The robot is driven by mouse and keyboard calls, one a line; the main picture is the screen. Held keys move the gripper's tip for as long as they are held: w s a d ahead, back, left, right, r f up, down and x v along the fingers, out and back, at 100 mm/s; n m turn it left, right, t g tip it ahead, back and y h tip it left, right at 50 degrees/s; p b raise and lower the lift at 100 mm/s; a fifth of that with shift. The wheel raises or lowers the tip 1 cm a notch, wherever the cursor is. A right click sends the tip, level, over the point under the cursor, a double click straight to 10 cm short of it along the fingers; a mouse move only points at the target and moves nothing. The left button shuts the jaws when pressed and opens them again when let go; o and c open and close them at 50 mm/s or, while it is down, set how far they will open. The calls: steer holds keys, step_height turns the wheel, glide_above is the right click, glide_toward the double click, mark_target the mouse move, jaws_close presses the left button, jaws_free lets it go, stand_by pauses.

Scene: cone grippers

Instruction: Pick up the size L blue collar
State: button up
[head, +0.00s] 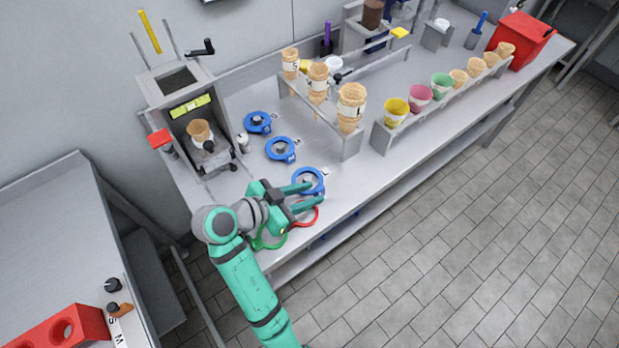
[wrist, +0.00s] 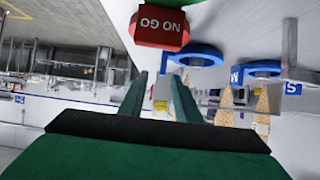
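Three blue collars lie in a row on the counter in the head view. The nearest one (head: 309,170) is by my fingers and partly hidden behind them; its own letter is not readable. The middle collar (head: 281,157) and the far collar (head: 257,130) lie farther back. In the wrist view, a blue collar without a readable letter (wrist: 207,52) is closest, the one marked M (wrist: 256,66) is beyond it, and an S tag (wrist: 292,89) farther on. My gripper (head: 316,193) is open and empty beside the nearest collar; its spread fingers also show in the wrist view (wrist: 158,80).
A red ring (head: 314,216) and a green ring (head: 268,244) lie below my gripper at the counter's front edge. A red NO GO tag (wrist: 160,27) shows close in the wrist view. A cone rack (head: 350,147) stands to the right, a press (head: 188,100) to the left.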

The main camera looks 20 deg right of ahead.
mark_target(330, 192)
steer(key=x, duration=0.9)
steer(key=shift+w, duration=0.2)
steer(key=shift+c, duration=0.6)
jaws_close()
